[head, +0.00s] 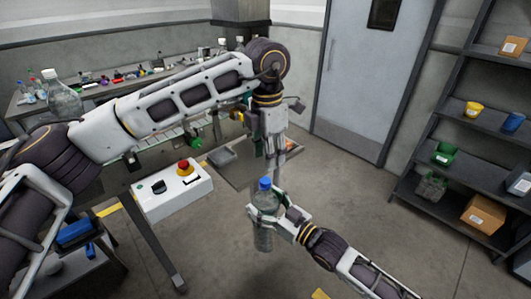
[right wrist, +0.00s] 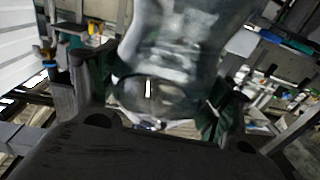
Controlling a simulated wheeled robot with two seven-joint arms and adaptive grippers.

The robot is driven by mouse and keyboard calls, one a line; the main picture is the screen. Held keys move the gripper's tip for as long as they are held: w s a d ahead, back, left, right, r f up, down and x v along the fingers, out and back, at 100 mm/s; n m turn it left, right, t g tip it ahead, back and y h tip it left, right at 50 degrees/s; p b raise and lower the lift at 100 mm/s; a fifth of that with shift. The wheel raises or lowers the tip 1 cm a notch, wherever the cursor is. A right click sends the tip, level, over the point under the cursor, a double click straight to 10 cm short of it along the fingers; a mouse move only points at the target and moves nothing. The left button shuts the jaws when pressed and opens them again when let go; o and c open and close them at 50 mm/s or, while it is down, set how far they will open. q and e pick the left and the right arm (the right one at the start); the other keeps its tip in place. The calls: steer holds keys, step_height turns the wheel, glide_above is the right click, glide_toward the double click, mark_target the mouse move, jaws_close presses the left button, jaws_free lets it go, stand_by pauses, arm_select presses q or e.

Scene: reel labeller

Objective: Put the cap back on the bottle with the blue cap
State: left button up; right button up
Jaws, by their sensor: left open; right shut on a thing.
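A clear bottle (head: 263,235) stands upright in the middle of the head view, held off the floor. A blue cap (head: 265,183) shows at its top; I cannot tell how firmly it sits. My right gripper (head: 275,217) is shut around the bottle's upper body. My left gripper (head: 276,155) is open, pointing down just above and slightly right of the cap. Its fingertips partly overlap the background, so the exact gap to the cap is unclear.
A white control box with a red button (head: 184,168) stands at left of the bottle. A long bench (head: 90,92) with bottles and small items lies behind my left arm. Shelves (head: 440,190) with bins stand at right.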

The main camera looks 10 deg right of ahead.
mark_target(265, 180)
arm_select(q)
steer(key=n, duration=0.6)
steer(key=shift+a, duration=0.2)
steer(key=n, duration=0.7)
steer(key=shift+a, duration=0.15)
steer(key=n, duration=0.6)
steer(key=shift+s+a, duration=0.1)
steer(key=n, duration=0.6)
steer(key=shift+f, duration=0.1)
stand_by(0.4)
steer(key=shift+f, duration=3.95)
jaws_close()
